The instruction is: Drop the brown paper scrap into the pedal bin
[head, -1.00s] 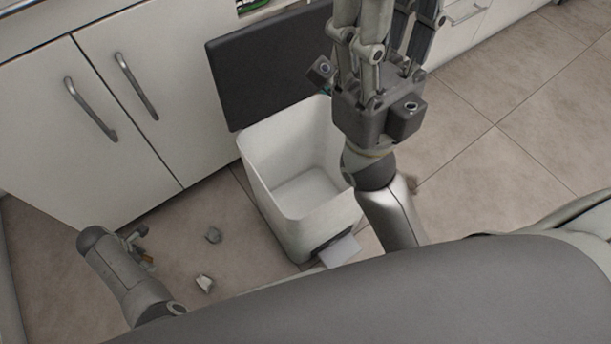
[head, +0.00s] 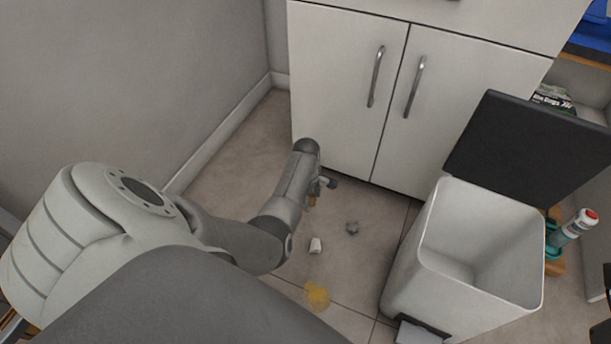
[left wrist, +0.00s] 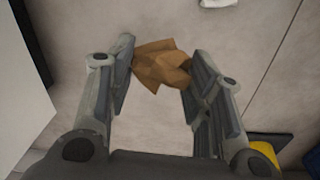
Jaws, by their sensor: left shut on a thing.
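The brown paper scrap (left wrist: 165,66) is crumpled and sits between the fingertips of my left gripper (left wrist: 158,72) in the left wrist view, held by them. In the head view my left gripper (head: 318,192) is low over the floor near the cupboard doors, with a small bit of the brown scrap showing below it. The white pedal bin (head: 407,262) stands to the right of the gripper. Its dark lid (head: 530,145) is up and the visible inside looks empty. My right gripper is not in view.
A grey scrap (head: 352,228), a white scrap (head: 316,245) and a yellow patch (head: 317,296) lie on the floor between my left arm and the bin. White cupboard doors (head: 345,90) stand behind.

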